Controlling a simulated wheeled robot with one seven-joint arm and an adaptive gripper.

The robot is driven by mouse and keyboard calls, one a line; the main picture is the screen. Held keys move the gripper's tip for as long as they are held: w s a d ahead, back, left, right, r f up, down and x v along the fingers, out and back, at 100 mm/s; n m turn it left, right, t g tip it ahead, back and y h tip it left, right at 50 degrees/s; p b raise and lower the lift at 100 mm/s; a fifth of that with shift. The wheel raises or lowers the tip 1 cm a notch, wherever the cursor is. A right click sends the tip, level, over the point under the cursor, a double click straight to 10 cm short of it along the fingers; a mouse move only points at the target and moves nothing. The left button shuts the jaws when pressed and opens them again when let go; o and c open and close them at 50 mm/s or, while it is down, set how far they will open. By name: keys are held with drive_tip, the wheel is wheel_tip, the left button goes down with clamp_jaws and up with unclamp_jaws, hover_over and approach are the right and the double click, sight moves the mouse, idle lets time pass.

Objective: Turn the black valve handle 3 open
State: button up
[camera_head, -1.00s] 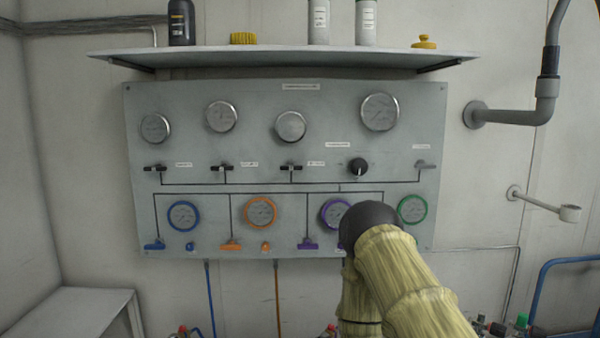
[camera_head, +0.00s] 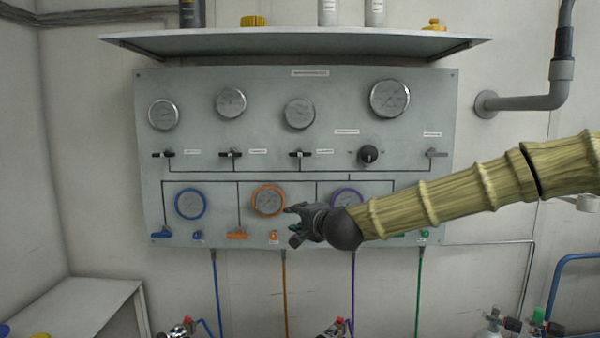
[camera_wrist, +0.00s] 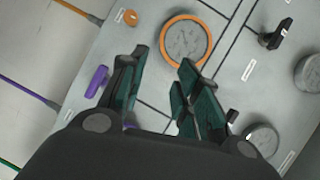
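Three black valve handles sit in a row across the middle of the panel (camera_head: 400,128). Their labels are too small to read; by position, handle 3 (camera_head: 300,154) is the rightmost and lies crosswise, above and right of the orange-ringed gauge (camera_head: 268,200). My gripper (camera_head: 291,222) is below that handle, in front of the panel near the orange gauge's lower right, touching no handle that I can see. In the wrist view its two fingers (camera_wrist: 162,85) are spread and empty. A small dark piece (camera_wrist: 232,116) beside the right finger there may be handle 3, partly hidden.
A round black knob (camera_head: 368,155) sits right of the handles. A shelf (camera_head: 300,42) juts out above the panel. My arm reaches in from the right, covering lower-right parts of the panel. Coloured hoses hang below; a bench (camera_head: 80,305) stands at left.

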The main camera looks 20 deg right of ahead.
sight(302, 154)
drive_tip(key=s+d+r+m+t, duration=0.1)
drive_tip(key=d+r+m+t, duration=0.3)
drive_tip(key=r, duration=1.1)
drive_tip(key=shift+n+g+h, duration=0.3)
drive_tip(key=shift+n+g, duration=0.3)
drive_tip(key=shift+g, duration=0.1)
drive_tip(key=shift+w+a+r+p, duration=0.1)
drive_tip(key=shift+w+p, duration=0.15)
drive_tip(key=shift+w, duration=2.4)
drive_tip(key=shift+w+a+r+p, duration=0.1)
drive_tip(key=shift+w+p, duration=0.1)
drive_tip(key=shift+w, duration=2.4)
clamp_jaws()
